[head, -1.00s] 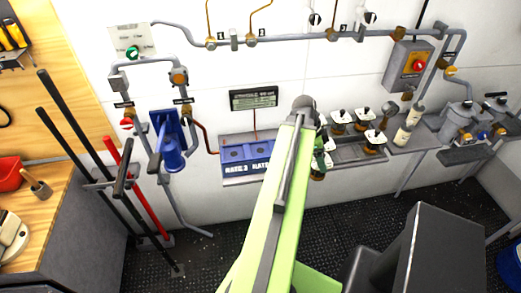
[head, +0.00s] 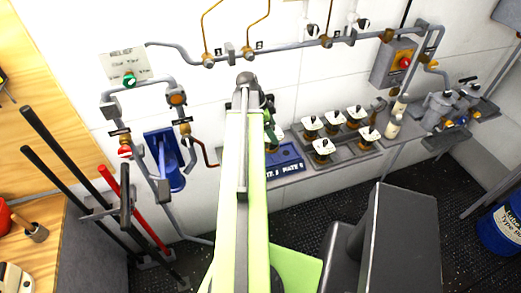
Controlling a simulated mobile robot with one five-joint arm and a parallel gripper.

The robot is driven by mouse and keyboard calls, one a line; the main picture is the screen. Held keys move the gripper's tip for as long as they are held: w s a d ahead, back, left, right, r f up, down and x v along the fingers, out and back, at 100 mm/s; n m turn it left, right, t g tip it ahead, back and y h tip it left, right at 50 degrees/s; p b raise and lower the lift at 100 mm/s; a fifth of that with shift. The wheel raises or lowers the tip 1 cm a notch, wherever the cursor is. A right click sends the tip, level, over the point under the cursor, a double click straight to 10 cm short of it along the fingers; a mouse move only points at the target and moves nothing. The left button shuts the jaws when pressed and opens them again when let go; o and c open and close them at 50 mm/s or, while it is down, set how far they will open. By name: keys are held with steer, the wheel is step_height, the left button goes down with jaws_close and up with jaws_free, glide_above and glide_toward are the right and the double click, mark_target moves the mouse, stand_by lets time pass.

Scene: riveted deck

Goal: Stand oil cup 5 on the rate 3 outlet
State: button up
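My gripper (head: 271,128) is mostly hidden behind my pale green arm, over the blue outlet block. A small white piece beside it could be part of an oil cup, but I cannot tell whether it is held. The blue outlet block (head: 289,159) shows only its right part, with "RATE" lettering; my arm covers the part where the rate 3 outlet would be.
The grey tray (head: 345,155) adjoins the block along the wall. Pipes with valves (head: 327,41) run above. A blue pump (head: 165,160) and a red-handled lever rack (head: 120,195) stand left. A blue drum (head: 502,228) is at far right. The dark floor below is partly clear.

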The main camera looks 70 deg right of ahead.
steer(key=w+f, duration=0.1)
steer(key=w+a+b, duration=0.1)
steer(key=w+f, duration=0.1)
steer(key=shift+w+a+f+b, duration=0.3)
steer(key=shift+w+a+f, duration=0.05)
steer(key=shift+w+a, duration=0.05)
step_height(320, 180, down, 4)
steer(key=b, duration=0.4)
steer(key=shift+s+f, duration=0.15)
steer(key=o, duration=2)
